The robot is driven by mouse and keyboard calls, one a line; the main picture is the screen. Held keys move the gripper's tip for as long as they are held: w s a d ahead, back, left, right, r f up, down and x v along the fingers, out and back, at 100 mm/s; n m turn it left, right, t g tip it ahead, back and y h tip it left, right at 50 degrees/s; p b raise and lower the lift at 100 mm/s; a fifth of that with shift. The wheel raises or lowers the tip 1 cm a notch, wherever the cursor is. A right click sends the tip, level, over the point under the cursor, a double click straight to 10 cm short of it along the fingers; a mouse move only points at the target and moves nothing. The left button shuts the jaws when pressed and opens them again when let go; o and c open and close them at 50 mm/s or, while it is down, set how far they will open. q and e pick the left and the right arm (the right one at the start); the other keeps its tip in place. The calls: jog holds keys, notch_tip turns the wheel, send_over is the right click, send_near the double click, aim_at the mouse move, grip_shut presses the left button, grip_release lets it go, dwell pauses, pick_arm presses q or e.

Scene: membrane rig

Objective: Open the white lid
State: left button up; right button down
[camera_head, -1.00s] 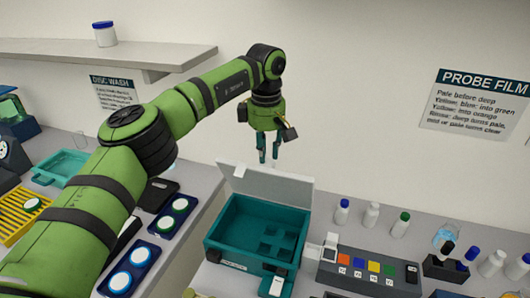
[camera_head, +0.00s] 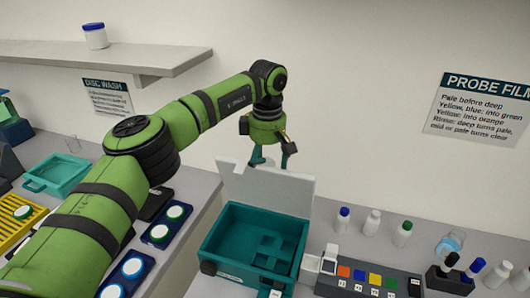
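The white lid (camera_head: 268,188) stands raised, roughly upright, at the back edge of the teal box (camera_head: 216,247). The box is open at the top, and its teal inside with small square recesses shows. My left gripper (camera_head: 272,160) is just behind and above the lid's top edge, pointing down. Its fingers are spread and nothing shows between them. The fingertips are close to the lid's top edge; I cannot tell whether they touch it. My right gripper is not in view.
A grey block with coloured squares (camera_head: 366,282) stands right of the box. Several small bottles (camera_head: 372,222) stand behind it. Dark blue trays with white discs (camera_head: 127,273) lie to the left. A wall shelf (camera_head: 120,62) is at the upper left.

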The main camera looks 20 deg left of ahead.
pick_arm(q)
jog(key=shift+w+f, duration=0.25)
jog(key=shift+w, duration=0.25)
jog(key=shift+w+f, duration=0.25)
jog(key=shift+w, duration=0.25)
jog(key=shift+s+r, duration=0.4)
jog(key=shift+s, duration=0.05)
jog(key=shift+s+r, duration=0.15)
jog(key=shift+s, duration=0.1)
jog(key=shift+w+r, duration=0.2)
jog(key=shift+r, duration=0.1)
notch_tip(320, 180, up, 12)
jog(key=shift+s+f, duration=0.2)
jog(key=shift+s, duration=0.05)
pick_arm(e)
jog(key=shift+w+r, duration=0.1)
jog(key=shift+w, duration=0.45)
